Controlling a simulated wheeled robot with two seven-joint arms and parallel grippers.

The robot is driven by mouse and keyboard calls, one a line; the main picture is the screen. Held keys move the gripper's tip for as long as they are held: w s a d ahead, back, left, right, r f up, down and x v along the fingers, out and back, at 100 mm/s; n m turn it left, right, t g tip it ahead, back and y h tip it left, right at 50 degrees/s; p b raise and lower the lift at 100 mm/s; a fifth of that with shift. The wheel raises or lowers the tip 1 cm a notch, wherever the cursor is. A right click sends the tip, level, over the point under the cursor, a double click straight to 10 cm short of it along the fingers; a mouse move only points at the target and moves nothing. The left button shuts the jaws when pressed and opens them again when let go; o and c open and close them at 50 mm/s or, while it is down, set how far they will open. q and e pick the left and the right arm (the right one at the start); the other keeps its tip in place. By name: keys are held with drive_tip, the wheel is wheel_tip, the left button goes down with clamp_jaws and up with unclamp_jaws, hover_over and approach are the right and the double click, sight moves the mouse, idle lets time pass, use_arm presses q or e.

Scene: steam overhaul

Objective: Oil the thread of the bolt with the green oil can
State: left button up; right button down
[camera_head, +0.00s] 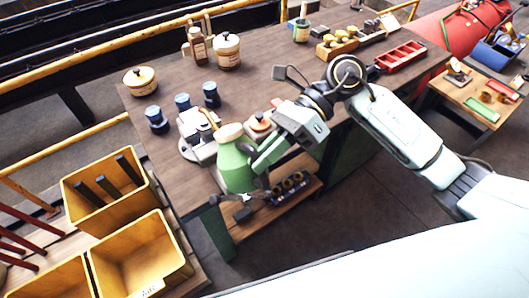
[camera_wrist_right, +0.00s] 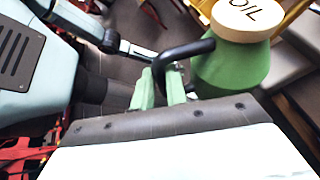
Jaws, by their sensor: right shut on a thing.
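The green oil can (camera_head: 236,168) has a cream top and is held at the near edge of the workbench. It also shows in the right wrist view (camera_wrist_right: 232,68), where its top reads "OIL". My right gripper (camera_head: 262,154) is shut on the can's dark handle, which shows between its fingers in the wrist view (camera_wrist_right: 163,88). A grey metal fixture (camera_head: 196,126) stands on the bench just behind the can, partly hidden by it. I cannot make out the bolt or its thread. My left gripper is not in view.
On the bench (camera_head: 165,78) stand several dark blue cylinders (camera_head: 183,103), lidded pots (camera_head: 227,52) and a red tray (camera_head: 401,57). A small lidded pot (camera_head: 260,123) is close to my right gripper. Yellow bins (camera_head: 138,256) are at lower left. The bench's middle is mostly clear.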

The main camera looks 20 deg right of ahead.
drive_tip(key=shift+w+r, duration=0.1)
drive_tip(key=shift+r, duration=0.15)
drive_tip(key=shift+r, duration=0.15)
drive_tip(key=shift+w+a+r, duration=0.1)
drive_tip(key=shift+w+r, duration=0.1)
drive_tip(key=shift+r, duration=0.15)
drive_tip(key=shift+r+g+p, duration=0.1)
drive_tip(key=shift+g+p, duration=0.2)
drive_tip(key=shift+p, duration=0.05)
drive_tip(key=shift+w+a+r+m, duration=0.1)
drive_tip(key=shift+w+r+m, duration=0.15)
drive_tip(key=shift+r+m, duration=0.15)
idle(0.3)
drive_tip(key=shift+s+f+b, duration=0.2)
drive_tip(key=shift+f+b, duration=0.2)
drive_tip(key=shift+b, duration=0.15)
